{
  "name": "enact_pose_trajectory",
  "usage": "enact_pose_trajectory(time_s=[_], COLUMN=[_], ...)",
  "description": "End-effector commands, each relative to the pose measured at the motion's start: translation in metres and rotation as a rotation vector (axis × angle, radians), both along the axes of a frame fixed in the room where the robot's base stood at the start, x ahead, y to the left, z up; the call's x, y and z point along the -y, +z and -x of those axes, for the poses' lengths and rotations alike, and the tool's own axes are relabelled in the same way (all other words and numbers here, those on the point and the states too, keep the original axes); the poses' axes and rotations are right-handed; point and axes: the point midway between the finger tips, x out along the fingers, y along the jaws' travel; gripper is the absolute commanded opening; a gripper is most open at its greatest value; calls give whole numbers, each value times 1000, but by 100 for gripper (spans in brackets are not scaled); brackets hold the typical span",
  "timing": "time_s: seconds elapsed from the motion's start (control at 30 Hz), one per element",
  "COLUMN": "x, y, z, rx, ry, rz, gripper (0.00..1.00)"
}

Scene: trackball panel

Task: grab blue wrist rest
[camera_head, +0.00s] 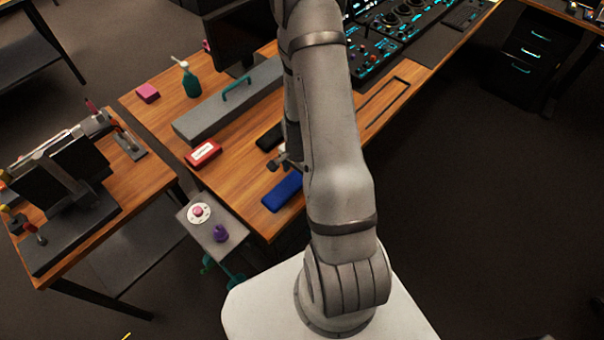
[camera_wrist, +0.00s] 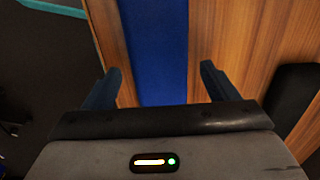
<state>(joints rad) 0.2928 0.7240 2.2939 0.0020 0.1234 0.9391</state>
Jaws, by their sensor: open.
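The blue wrist rest (camera_head: 283,192) lies flat on the wooden desk near its front edge, left of my arm in the head view. In the wrist view the blue wrist rest (camera_wrist: 156,50) runs up and down the picture between the two fingers. My gripper (camera_wrist: 160,85) is open, with one finger on each side of the rest and wood showing beside it. I cannot tell how far above the rest the fingers are. In the head view my gripper (camera_head: 288,163) is partly hidden by my arm, just above the far end of the rest.
A black rest (camera_head: 270,137) lies behind the blue one and shows at the right in the wrist view (camera_wrist: 292,98). A red box (camera_head: 203,154) sits to the left. A grey box with a teal handle (camera_head: 228,105) is farther back. A small stand (camera_head: 213,226) adjoins the desk.

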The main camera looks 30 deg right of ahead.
Motion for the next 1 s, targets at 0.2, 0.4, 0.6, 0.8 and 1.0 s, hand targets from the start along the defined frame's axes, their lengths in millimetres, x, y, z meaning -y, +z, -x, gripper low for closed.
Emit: enact_pose_trajectory(time_s=[0.2,0.4,0.6,0.8,1.0], x=[0,0,-1,-1,-1], y=[0,0,1,1,1], z=[0,0,0,0,0], rx=[0,0,0,0,0], ry=[1,1,1,2,2], rz=[0,0,0,0,0], gripper=[74,58,42,28,28])
